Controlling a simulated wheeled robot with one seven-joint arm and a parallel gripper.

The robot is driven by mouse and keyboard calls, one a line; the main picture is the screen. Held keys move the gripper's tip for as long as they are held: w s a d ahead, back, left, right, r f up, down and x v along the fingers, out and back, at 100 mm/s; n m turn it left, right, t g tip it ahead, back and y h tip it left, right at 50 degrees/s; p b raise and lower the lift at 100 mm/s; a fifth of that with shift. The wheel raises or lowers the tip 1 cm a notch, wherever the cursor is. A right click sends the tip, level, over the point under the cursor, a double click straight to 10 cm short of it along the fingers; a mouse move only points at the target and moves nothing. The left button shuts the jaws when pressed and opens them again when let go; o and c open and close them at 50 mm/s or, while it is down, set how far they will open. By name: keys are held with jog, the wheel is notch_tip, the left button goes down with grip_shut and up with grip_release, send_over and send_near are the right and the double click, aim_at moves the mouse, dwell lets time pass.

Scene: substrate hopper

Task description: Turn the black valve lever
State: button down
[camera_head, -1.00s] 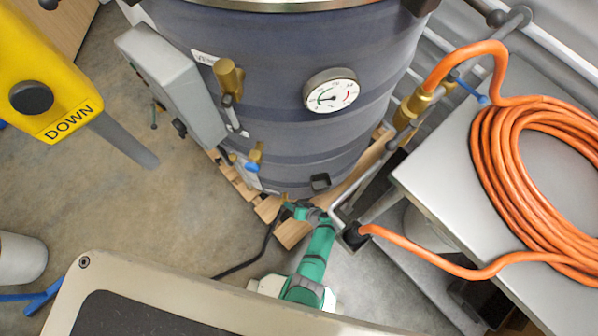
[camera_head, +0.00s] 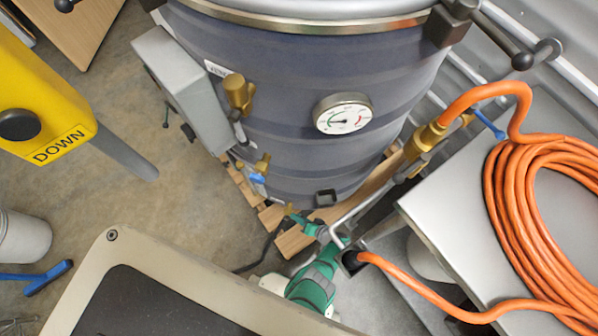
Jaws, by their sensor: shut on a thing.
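A large dark blue-grey drum (camera_head: 290,110) stands upright in the middle of the head view. My green and white arm reaches up from behind the beige panel at the bottom. The lever is too small and too covered by the gripper to make out clearly. Higher on the drum are a brass valve (camera_head: 238,92) and a brass valve with a blue handle (camera_head: 262,164).
The drum stands on a wooden pallet (camera_head: 298,238) and carries a round gauge (camera_head: 343,116) and a grey box (camera_head: 181,88). A coiled orange hose (camera_head: 503,210) lies on a metal table (camera_head: 450,205) to the right. A yellow DOWN control (camera_head: 40,115) hangs at left.

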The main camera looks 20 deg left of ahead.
jog(key=shift+s+a, duration=0.1)
jog(key=shift+s, duration=0.1)
jog(key=c, duration=1.8)
grip_release()
jog(key=shift+f, duration=0.1)
jog(key=shift+w, duration=0.1)
jog(key=shift+v, duration=5.55)
jog(key=shift+a, duration=0.1)
